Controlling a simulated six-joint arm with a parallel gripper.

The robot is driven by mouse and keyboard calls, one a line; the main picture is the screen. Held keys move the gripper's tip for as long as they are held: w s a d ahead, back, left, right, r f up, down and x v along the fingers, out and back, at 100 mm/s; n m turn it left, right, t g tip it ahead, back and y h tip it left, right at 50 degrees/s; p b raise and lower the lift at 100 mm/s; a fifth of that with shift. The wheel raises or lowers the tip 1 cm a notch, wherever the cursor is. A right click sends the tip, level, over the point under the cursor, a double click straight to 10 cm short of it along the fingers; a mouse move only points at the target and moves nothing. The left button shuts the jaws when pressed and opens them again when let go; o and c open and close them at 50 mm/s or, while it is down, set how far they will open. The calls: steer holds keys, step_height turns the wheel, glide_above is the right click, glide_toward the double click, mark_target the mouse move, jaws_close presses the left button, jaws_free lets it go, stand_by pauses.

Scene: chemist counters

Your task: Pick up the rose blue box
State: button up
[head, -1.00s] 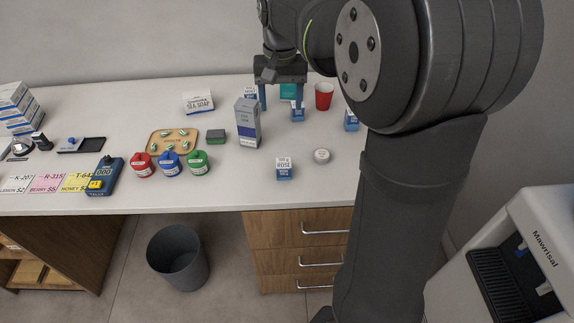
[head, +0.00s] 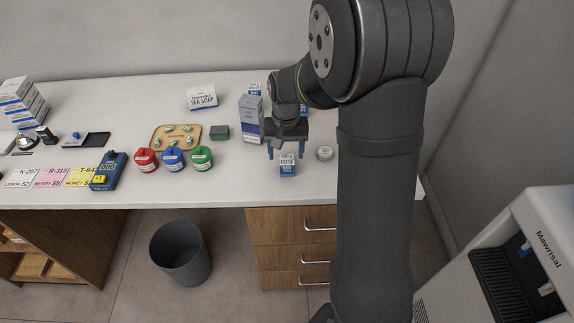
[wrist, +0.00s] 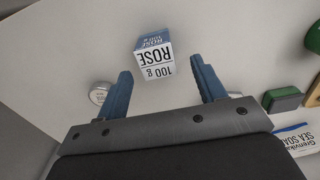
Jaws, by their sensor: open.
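The rose blue box (head: 287,165) is a small blue and white carton standing near the front of the counter, marked "ROSE". In the wrist view the rose box (wrist: 154,56) shows its white "ROSE 100 g" face, ahead of the fingertips and roughly midway between them. My gripper (head: 286,155) is over the counter just behind the box in the head view. In the wrist view my gripper (wrist: 161,77) has its two blue fingers spread apart with nothing between them. It is not clear how high the fingers are above the counter.
A tall grey-blue carton (head: 250,119) stands left of my gripper. A round white tin (head: 325,153) is right of the rose box. Green, blue and red (head: 146,160) containers stand to the left. A sea soap box (head: 202,98) is further back. The front edge is close.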

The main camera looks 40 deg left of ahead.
mark_target(287, 159)
steer(key=f, duration=0.4)
steer(key=shift+s+d+f, duration=0.15)
steer(key=shift+d+f, duration=0.2)
steer(key=shift+f, duration=0.05)
steer(key=c, duration=1.1)
steer(key=shift+r, duration=0.15)
